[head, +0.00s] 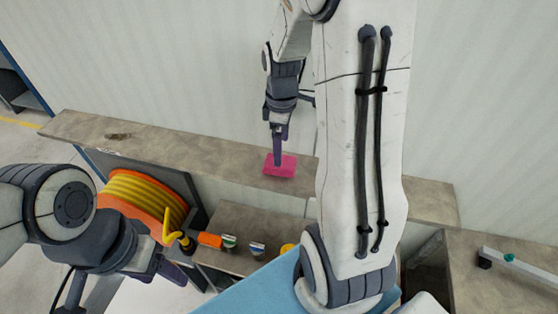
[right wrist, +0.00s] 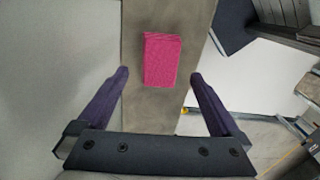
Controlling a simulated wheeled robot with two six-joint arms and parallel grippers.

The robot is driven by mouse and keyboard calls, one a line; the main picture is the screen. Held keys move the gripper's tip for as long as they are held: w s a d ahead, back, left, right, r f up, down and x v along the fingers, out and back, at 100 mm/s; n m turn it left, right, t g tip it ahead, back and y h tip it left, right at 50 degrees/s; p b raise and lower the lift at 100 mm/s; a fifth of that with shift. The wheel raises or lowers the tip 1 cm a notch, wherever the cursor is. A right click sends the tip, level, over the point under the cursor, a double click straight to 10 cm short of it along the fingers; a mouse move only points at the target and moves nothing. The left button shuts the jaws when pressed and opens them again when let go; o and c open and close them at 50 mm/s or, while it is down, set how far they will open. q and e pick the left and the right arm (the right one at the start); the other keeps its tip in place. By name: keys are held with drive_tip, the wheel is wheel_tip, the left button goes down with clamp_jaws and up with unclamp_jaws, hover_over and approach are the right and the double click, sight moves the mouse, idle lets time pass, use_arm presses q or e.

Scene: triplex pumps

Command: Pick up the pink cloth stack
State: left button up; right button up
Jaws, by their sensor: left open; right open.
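The pink cloth stack (head: 281,165) lies flat on a long, narrow stone-look ledge along the wall. In the right wrist view, the cloth stack (right wrist: 160,60) shows whole, centred ahead of my right gripper (right wrist: 159,76). Its two purple fingers are spread wider than the stack, with nothing between them. In the head view my right gripper (head: 279,148) points down at the stack, its tip overlapping the stack's far edge; contact cannot be told. My left gripper (head: 172,268) is low at left, open and partly hidden by its wrist, away from the stack.
An orange reel with yellow hose (head: 142,198) stands below the ledge (head: 215,160) at left. A lower counter (head: 245,222) holds an orange item and small containers. A blue surface (head: 250,290) is in front. The ledge beside the stack is clear.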

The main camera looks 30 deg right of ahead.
drive_tip(key=shift+f+p, duration=0.8)
drive_tip(key=shift+f, duration=2.3)
drive_tip(key=c, duration=1.3)
drive_tip(key=shift+r, duration=0.1)
wheel_tip(320, 180, up, 10)
drive_tip(key=shift+f+b, duration=0.1)
drive_tip(key=shift+b, duration=0.65)
